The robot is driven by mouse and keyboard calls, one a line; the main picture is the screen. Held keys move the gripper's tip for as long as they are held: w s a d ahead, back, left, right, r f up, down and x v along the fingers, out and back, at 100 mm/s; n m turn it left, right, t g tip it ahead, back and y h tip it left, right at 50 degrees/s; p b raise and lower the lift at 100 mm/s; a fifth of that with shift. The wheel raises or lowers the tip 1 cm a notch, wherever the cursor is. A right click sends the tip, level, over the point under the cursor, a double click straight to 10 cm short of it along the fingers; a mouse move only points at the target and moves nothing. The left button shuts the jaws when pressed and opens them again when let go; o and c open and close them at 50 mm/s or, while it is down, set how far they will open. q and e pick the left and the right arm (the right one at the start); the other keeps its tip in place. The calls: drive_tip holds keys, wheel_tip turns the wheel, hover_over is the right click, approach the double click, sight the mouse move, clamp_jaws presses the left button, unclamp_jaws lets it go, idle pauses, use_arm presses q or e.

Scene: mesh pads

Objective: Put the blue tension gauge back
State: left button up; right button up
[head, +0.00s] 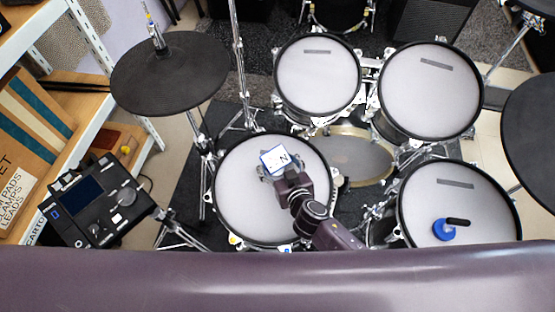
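The blue tension gauge (443,231), a round blue body with a black bar-shaped part, rests on the pale mesh head of the lower right drum (462,205). My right gripper (273,167) is over the mesh head of the middle drum (240,205), well left of the gauge. A small white, blue-edged piece marked N (274,160) shows at its fingertips. I cannot tell whether the gripper holds this piece or is only above it. The fingers are small and partly hidden. My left gripper is not in view.
Two more drums (316,82) (430,92) stand behind. A dark cymbal pad (170,73) is at left, another (535,130) at right. A black drum module (95,205) stands at lower left beside a wooden shelf (95,112). Stands and rods rise between the drums.

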sight(280, 165)
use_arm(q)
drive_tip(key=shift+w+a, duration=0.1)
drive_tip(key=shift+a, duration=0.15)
use_arm(e)
drive_tip(key=o, duration=0.3)
drive_tip(key=shift+r, duration=0.1)
drive_tip(key=shift+r+p, duration=0.25)
drive_tip(key=shift+p, duration=0.1)
drive_tip(key=shift+r+p, duration=0.4)
drive_tip(key=shift+p, duration=0.05)
drive_tip(key=v, duration=0.3)
drive_tip(key=shift+s+f, duration=0.1)
drive_tip(key=shift+f, duration=0.05)
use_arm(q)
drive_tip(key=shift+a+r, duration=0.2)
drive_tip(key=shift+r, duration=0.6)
use_arm(e)
drive_tip(key=v, duration=0.8)
drive_tip(key=shift+s+r, duration=0.3)
